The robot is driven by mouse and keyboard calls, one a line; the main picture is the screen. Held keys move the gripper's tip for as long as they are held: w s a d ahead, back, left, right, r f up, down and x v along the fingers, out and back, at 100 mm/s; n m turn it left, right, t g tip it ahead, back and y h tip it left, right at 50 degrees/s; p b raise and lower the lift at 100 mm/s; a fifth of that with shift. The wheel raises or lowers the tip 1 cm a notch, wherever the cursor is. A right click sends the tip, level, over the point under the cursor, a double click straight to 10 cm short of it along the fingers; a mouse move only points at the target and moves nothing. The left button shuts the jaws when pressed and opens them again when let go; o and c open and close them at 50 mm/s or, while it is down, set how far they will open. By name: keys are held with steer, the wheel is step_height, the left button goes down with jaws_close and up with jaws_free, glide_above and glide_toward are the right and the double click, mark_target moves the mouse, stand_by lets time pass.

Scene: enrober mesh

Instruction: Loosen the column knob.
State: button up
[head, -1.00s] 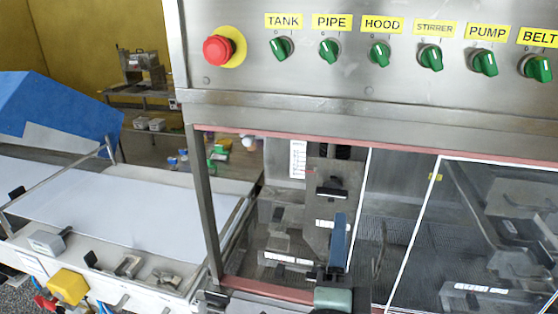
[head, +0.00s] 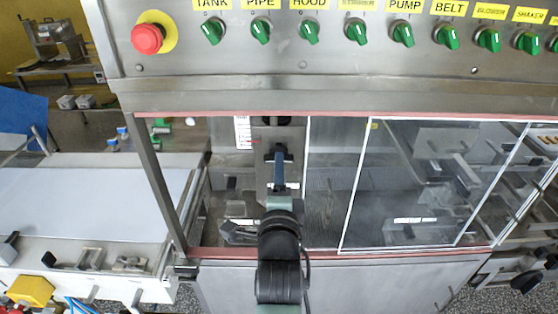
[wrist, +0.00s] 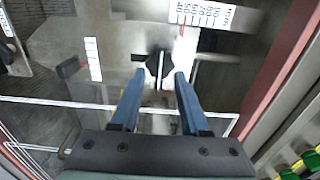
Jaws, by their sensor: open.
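The column (head: 290,137) is a grey metal upright inside the machine's hood opening. Its black knob (wrist: 153,64) shows in the wrist view just beyond and between my fingertips, with flared wings. In the head view my fingers largely cover the knob; a dark edge (head: 268,156) of it shows. My gripper (wrist: 160,76) has two blue fingers, spread apart with nothing between them. In the head view my gripper (head: 279,149) reaches into the opening in front of the column. Whether the fingertips touch the knob cannot be told.
A printed scale (wrist: 202,13) lies beyond the knob in the wrist view. A white-edged clear panel (head: 400,180) covers the opening's right side. A pink-edged frame (head: 215,252) borders the opening. Above are a red stop button (head: 147,38) and several green switches. A white belt (head: 90,200) lies left.

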steer(key=shift+w, duration=1)
jaws_close()
